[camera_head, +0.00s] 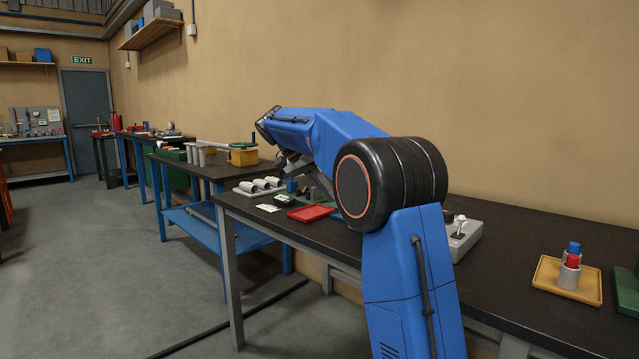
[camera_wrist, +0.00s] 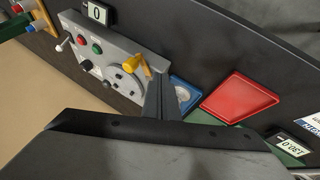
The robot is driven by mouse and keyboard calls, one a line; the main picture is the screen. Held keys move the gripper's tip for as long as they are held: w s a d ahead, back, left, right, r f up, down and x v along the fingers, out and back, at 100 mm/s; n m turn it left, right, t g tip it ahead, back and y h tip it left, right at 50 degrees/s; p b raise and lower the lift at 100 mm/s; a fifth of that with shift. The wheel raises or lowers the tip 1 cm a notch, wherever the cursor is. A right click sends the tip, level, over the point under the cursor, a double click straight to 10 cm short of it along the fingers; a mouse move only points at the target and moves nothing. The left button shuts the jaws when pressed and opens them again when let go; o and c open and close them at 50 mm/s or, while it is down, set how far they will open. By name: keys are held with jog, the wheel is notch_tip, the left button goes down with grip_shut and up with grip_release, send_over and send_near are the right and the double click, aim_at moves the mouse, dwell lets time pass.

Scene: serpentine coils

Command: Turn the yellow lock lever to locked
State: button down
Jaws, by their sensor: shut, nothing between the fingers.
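The yellow lock lever (camera_wrist: 131,66) sits on the face of a grey control panel (camera_wrist: 100,42) in the wrist view. It is beside a round grey dial. My gripper (camera_wrist: 162,78) is shut with nothing between its fingers. Its dark fingertips show just right of the lever, close to it; I cannot tell whether they touch. In the head view my blue arm hides the lever and most of the panel. One end of the grey panel (camera_head: 469,240) shows right of my arm, with a white toggle on it.
In the wrist view a red tray (camera_wrist: 239,98), a blue dish (camera_wrist: 186,92) and a display reading 0 (camera_wrist: 97,13) lie near the panel. Bare black bench top (camera_head: 510,300) lies between.

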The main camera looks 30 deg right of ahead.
jog(key=shift+s+d+f, duration=0.25)
jog(key=shift+s+d, duration=0.35)
jog(key=shift+s+d+f, duration=0.25)
jog(key=shift+s+d, duration=0.3)
jog(key=shift+d, duration=0.05)
jog(key=shift+s+d+f, duration=0.25)
jog(key=shift+s+d, duration=0.35)
jog(key=shift+s+d+n+t, duration=0.1)
jog(key=shift+s+n+t, duration=0.2)
jog(key=shift+n, duration=0.2)
jog(key=s+d+n+t, duration=0.1)
jog(key=n, duration=0.2)
jog(key=s+d+n+t, duration=0.1)
jog(key=d+n+t, duration=0.1)
jog(key=n, duration=0.1)
jog(key=s+d+n+t+y, duration=0.1)
jog(key=n+t, duration=0.1)
jog(key=shift+s+d+n, duration=0.2)
jog(key=shift+s+n, duration=0.2)
jog(key=shift+s+d, duration=0.1)
jog(key=shift+d, duration=0.1)
jog(key=shift+a, duration=0.1)
